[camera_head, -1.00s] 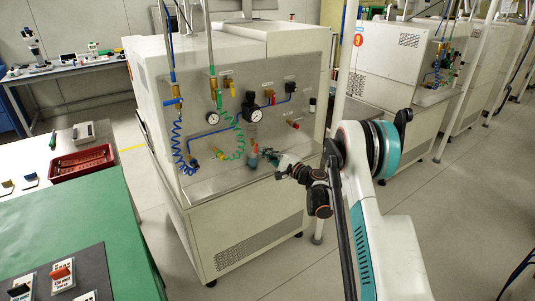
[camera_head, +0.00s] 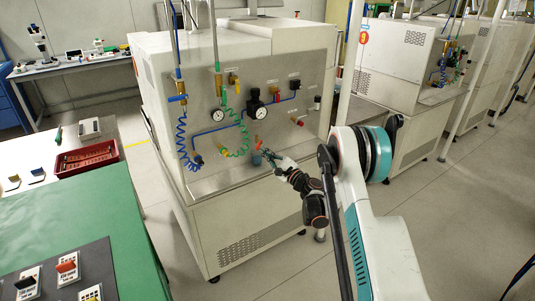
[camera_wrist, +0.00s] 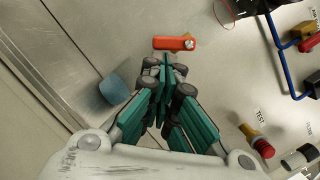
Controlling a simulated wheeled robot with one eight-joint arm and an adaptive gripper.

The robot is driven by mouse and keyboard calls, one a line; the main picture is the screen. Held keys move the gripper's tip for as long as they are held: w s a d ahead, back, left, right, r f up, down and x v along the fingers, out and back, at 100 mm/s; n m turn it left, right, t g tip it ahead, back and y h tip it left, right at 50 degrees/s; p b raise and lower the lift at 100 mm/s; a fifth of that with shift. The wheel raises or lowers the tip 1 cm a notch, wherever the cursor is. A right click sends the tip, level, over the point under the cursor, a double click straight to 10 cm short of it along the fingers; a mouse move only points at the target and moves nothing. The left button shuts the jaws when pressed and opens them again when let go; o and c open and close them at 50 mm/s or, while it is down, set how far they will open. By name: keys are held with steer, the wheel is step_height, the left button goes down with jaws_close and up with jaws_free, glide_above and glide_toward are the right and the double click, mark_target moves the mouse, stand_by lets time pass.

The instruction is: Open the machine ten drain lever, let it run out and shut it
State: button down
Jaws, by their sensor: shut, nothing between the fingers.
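The orange-red lever (camera_wrist: 175,43) lies across the picture in the wrist view, just beyond my fingertips, against the grey panel. In the head view the lever (camera_head: 258,140) shows small, low on the machine's front panel. My gripper (camera_wrist: 166,66) has its teal fingers together with nothing between them, and its tips point at the lever. I see a gap in the picture between tips and lever, but contact is hard to judge. A blue cup (camera_wrist: 115,88) stands left of the fingers; it also shows in the head view (camera_head: 256,160) below the lever. Any flow is not visible.
A red knob (camera_wrist: 263,148) near a TEST label is at the right of the wrist view. Coiled blue (camera_head: 182,138) and green (camera_head: 236,140) hoses hang left of the gripper. Gauges (camera_head: 260,113) sit above. A metal ledge (camera_head: 222,180) runs along the panel's foot.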

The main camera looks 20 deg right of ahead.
steer(key=shift+a+m, duration=0.15)
steer(key=shift+m, duration=0.15)
steer(key=shift+s+a, duration=0.15)
steer(key=shift+a, duration=0.1)
stand_by(2.1)
steer(key=shift+f, duration=0.1)
stand_by(0.9)
